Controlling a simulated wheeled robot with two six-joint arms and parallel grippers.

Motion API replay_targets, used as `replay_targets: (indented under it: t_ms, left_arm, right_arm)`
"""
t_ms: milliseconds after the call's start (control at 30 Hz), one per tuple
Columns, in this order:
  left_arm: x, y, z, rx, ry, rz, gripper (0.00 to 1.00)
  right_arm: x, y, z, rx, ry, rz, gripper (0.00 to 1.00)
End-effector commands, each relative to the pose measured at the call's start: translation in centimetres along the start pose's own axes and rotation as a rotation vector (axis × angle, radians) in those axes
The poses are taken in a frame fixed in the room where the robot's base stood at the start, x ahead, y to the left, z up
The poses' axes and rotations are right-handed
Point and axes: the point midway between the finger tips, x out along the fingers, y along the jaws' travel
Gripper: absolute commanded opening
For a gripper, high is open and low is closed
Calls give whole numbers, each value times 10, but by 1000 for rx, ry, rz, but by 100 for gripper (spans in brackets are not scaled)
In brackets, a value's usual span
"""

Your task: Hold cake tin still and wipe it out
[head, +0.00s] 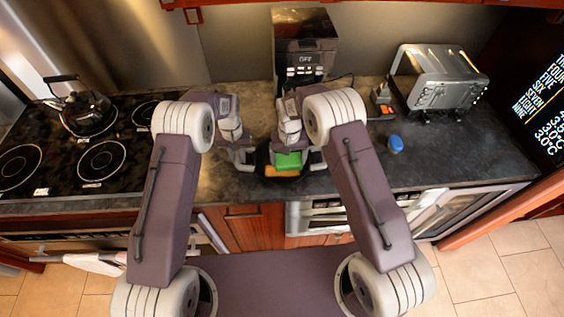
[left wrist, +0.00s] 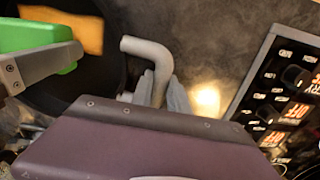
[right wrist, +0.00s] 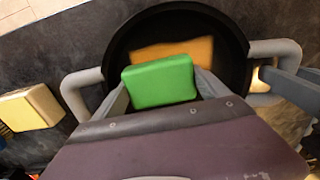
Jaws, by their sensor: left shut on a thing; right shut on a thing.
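The black round cake tin (right wrist: 237,62) with grey side handles sits on the dark counter, largely hidden by my arms in the head view. My left gripper (head: 241,157) is shut on the tin's left handle, which shows in the left wrist view (left wrist: 150,52). My right gripper (head: 288,153) is shut on a green sponge (head: 288,161), held inside or just over the tin. The sponge is clear in the right wrist view (right wrist: 160,82). An orange-tan patch (right wrist: 178,50) lies on the tin's floor, partly covered by the sponge.
A coffee machine (head: 306,45) stands behind the tin. A toaster (head: 445,79) and a small blue object (head: 395,143) are to the right. A stove with a kettle (head: 85,107) is left. A pale yellow block (right wrist: 30,108) lies on the counter beside the tin.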

Motion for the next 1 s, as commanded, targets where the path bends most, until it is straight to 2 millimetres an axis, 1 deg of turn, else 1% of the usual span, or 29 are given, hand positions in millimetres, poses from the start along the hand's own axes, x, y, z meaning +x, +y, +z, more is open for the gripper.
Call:
replay_targets:
  t_ms: [567,667,867,1000]
  left_arm:
    - [0,0,0,0,-1,0,0]
    - [0,0,0,0,-1,0,0]
    - [0,0,0,0,-1,0,0]
    - [0,0,0,0,-1,0,0]
  right_arm:
    - [7,-1,0,0,0,0,12]
    - [7,-5,-1,-1,0,0,12]
    - [7,-20,-2,-2,1,0,12]
    - [7,-22,-2,0,0,0,12]
